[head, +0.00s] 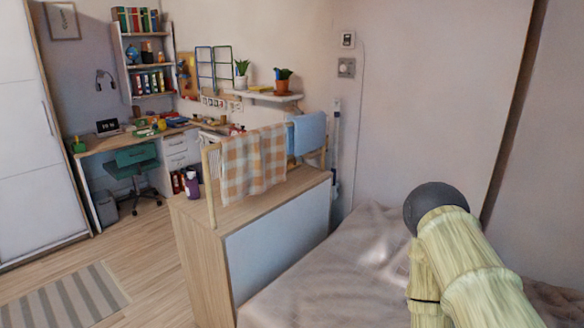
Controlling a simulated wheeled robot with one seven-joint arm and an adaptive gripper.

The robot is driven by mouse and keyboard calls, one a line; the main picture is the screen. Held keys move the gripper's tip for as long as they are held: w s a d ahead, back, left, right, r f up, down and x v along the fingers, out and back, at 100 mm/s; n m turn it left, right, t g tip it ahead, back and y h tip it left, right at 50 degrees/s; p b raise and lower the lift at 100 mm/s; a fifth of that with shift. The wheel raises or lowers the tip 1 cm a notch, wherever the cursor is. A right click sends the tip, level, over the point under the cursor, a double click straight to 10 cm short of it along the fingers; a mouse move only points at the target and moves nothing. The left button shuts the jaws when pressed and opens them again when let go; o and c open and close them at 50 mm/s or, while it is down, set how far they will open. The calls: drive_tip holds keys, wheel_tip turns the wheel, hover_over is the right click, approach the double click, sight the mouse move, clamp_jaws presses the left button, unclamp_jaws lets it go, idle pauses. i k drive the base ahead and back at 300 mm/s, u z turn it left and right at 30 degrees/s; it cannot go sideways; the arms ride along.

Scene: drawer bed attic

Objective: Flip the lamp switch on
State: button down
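Two small fittings are on the wall above the bed. The upper one is a white plate with a dark centre (347,40). The lower one is a grey square box with a round middle (346,68). Either could be the lamp switch; I cannot tell which, nor its on or off position. A thin cable runs from the upper fitting down the wall. No lit lamp is clear in view. My pale, bamboo-textured arm with a dark rounded end cap shows at the lower right, below and right of the fittings. My gripper is out of view.
A bed (340,277) fills the lower right, in front of the fittings' wall. A wooden cabinet (205,250) stands left of it, with a rack holding a checked cloth (255,160) and blue towel (308,133). Open floor (150,260) lies left, towards the desk (95,146).

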sight(347, 39)
drive_tip(key=u, duration=0.95)
drive_tip(key=i, duration=1.15)
drive_tip(key=u, duration=0.65)
drive_tip(key=i, duration=3.25)
drive_tip(key=z, duration=0.95)
drive_tip(key=i, duration=0.95)
drive_tip(key=z, duration=1.55)
drive_tip(key=i, duration=0.55)
drive_tip(key=z, duration=0.55)
